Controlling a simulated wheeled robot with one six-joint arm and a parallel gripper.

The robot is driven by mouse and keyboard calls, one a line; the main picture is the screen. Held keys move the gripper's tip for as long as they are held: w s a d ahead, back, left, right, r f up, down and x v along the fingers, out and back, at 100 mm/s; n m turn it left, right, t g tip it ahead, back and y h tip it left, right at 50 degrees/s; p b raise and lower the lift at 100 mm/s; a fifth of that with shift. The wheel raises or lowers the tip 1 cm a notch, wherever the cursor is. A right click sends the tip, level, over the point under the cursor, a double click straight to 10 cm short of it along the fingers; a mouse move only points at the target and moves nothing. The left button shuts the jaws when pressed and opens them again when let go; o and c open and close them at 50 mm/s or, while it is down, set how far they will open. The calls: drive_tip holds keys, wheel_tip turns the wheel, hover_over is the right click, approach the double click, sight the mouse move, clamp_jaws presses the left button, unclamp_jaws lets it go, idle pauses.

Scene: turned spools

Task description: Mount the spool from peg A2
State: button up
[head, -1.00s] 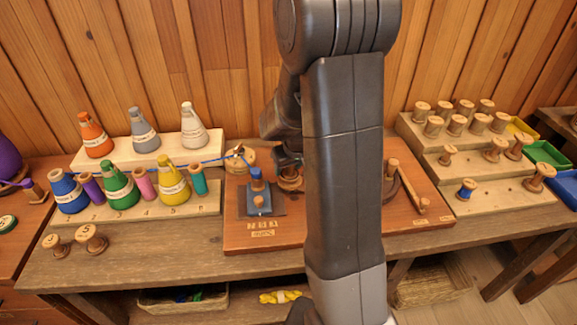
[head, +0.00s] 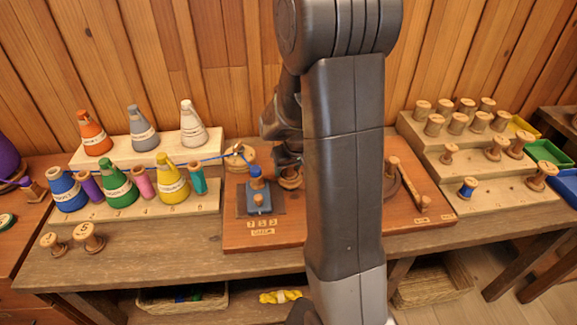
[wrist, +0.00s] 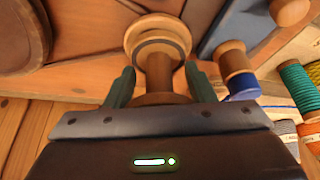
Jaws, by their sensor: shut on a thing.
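My gripper (wrist: 159,88) has its two green fingers on either side of a bare wooden spool (wrist: 158,70) and is shut on it. The spool stands between a wide flange and a lower flange in the wrist view. In the head view my gripper (head: 288,162) is above the wooden base board, left of my arm, with the round wooden spool (head: 291,179) just below it. Whether the spool is seated on a spindle is hidden. A blue holder (head: 257,198) stands on the board (head: 290,236) just left of it. Labels for peg A2 cannot be read.
A stepped rack (head: 480,203) with several wooden spools stands right. Colored thread cones (head: 118,182) stand on a stand at left, with a blue thread running to the board. A dark wheel (wrist: 22,32) and a crank (head: 413,185) are on the board's right side.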

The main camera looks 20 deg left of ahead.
drive_tip(key=shift+f, duration=0.25)
drive_tip(key=o, duration=0.7)
drive_tip(key=p+v, duration=0.6)
drive_tip(key=v, duration=0.5)
drive_tip(key=shift+a+r, duration=0.1)
drive_tip(key=shift+b+x, duration=2.4)
drive_tip(key=shift+x, duration=1.9)
